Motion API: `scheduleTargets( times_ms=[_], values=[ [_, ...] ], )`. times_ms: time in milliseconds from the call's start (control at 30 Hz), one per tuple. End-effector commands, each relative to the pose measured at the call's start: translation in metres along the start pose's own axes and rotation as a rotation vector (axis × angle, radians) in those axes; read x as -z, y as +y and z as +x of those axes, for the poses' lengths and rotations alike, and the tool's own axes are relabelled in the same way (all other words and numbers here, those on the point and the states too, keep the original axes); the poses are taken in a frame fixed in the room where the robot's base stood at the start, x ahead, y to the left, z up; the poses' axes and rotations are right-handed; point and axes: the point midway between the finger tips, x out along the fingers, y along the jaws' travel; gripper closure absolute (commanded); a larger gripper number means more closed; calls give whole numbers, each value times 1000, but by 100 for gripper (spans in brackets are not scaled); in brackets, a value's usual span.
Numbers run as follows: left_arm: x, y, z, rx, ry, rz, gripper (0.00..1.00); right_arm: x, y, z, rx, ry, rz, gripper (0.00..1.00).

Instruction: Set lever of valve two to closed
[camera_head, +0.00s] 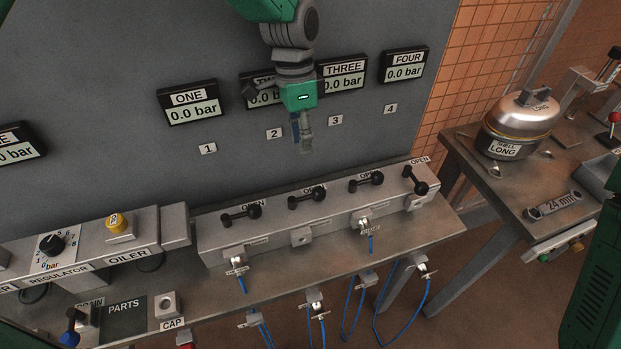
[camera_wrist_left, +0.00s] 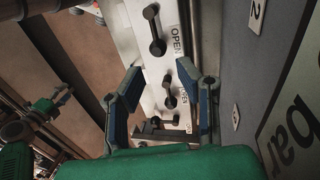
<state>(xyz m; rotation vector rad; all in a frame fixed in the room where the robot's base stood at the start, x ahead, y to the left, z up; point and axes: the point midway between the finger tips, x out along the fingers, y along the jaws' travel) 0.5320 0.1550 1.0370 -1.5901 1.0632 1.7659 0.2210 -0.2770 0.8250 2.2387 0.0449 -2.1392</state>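The lever of valve two (camera_head: 307,195) is black and lies along the grey valve block, its knob pointing right, beside an OPEN label. In the left wrist view, the upper lever (camera_wrist_left: 155,30) appears to be that of valve two. My left gripper (camera_head: 304,148) hangs from above, in front of the panel, above the valve block and apart from the levers. The left wrist view shows my left gripper (camera_wrist_left: 162,105) open and empty, its blue fingers apart. My right gripper is not identifiable in either view.
The levers of valve one (camera_head: 241,215) and valve three (camera_head: 367,179) also lie along the block; that of valve four (camera_head: 415,181) is turned across it. Gauges hang on the panel behind. A regulator (camera_head: 52,246) stands left. A metal pot (camera_head: 520,125) is on the right table.

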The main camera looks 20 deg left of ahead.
Motion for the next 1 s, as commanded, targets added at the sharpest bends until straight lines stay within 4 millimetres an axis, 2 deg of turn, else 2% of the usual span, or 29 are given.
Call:
scheduleTargets(
  times_ms=[400,533,700,1000],
  values=[
    [2,0,85,-3,-6,1,70,0,0,-9,0,-1,1,50],
    [1,0,107,-3,-4,1,70,0,0,-11,0,-1,1,50],
    [-1,-2,124,-3,0,1,70,0,0,-13,0,-1,1,50],
    [2,-1,129,0,-2,0,70,0,0,-13,0,-1,0,50]
  ],
)
